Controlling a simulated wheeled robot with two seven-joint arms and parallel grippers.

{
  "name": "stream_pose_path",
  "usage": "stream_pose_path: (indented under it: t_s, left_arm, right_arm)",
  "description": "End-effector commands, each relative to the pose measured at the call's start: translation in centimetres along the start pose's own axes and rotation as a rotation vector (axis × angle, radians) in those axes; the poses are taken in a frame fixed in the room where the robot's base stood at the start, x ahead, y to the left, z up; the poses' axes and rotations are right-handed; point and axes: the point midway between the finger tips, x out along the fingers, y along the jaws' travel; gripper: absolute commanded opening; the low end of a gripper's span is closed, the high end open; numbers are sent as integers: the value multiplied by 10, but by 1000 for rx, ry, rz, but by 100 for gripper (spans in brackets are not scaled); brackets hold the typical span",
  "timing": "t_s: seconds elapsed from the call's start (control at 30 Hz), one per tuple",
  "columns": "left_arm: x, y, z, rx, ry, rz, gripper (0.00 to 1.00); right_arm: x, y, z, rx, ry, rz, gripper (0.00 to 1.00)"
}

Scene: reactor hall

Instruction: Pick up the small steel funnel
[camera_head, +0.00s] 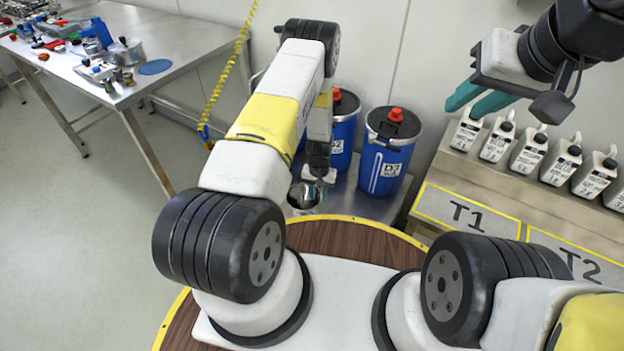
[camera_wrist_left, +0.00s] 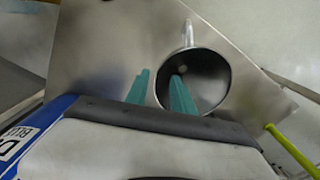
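The small steel funnel (camera_head: 302,198) stands on a low steel surface in front of the blue drums. In the left wrist view it shows as a wide round mouth (camera_wrist_left: 210,66) with a handle-like piece at its far side. My left gripper (camera_head: 321,182) is right beside the funnel. In the left wrist view its teal fingers (camera_wrist_left: 160,88) are apart, with the funnel's near left rim appearing between them. One finger overlaps the dark mouth; contact cannot be told. My right gripper (camera_head: 462,108) is raised at the upper right, its teal fingers apart and empty.
Two blue drums (camera_head: 386,163) with red caps stand close behind the left gripper. White bottles (camera_head: 530,152) line a bench marked T1 and T2 at right. A steel table (camera_head: 180,30) with tools stands at upper left. A yellow coiled hose (camera_head: 222,88) hangs by the wall.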

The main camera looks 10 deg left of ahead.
Motion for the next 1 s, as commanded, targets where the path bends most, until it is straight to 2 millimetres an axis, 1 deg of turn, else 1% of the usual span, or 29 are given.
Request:
stream_pose_path:
  t_s: [0.03,0.13,0.23,0.4,0.43,0.57,1.0]
  left_arm:
    - [8,0,0,1,0,1,30]
    - [17,1,-1,1,1,1,30]
    - [20,1,-1,1,2,2,30]
    - [20,1,-1,1,2,2,30]
    - [20,1,-1,1,2,2,26]
    - [20,1,-1,1,2,2,0]
    - [20,1,-1,1,1,2,0]
  right_arm:
    - [0,0,0,0,0,0,30]
    - [0,0,0,0,0,0,30]
    - [0,0,0,0,0,0,30]
    - [0,0,0,0,0,0,30]
    - [0,0,0,0,0,0,30]
    - [0,0,0,0,0,0,30]
    - [0,0,0,0,0,0,30]
